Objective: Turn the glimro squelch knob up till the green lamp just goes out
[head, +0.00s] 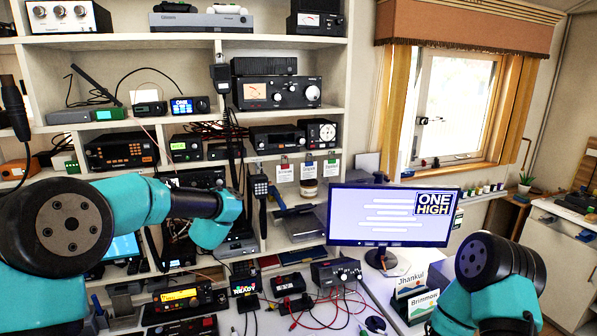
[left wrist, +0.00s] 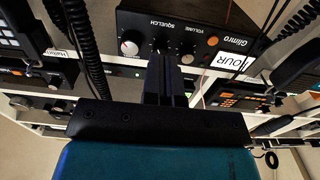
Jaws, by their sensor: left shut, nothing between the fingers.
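A knob with a pale, marked dial (left wrist: 130,44) is left of the fingertips. Dark knobs sit near the fingertips, and an orange round part (left wrist: 212,41) is to the right. I cannot tell for certain which knob is squelch. My left gripper (left wrist: 166,58) is shut and empty, its fingertips just in front of the panel; contact is unclear. I cannot make out the green lamp on the panel. My right gripper is out of view.
Shelves with several radios and cables fill the left of the head view. A monitor (head: 394,215) stands on the desk at the right. In the left wrist view, a white label (left wrist: 232,61) and a coiled cord (left wrist: 88,45) are near the fingers.

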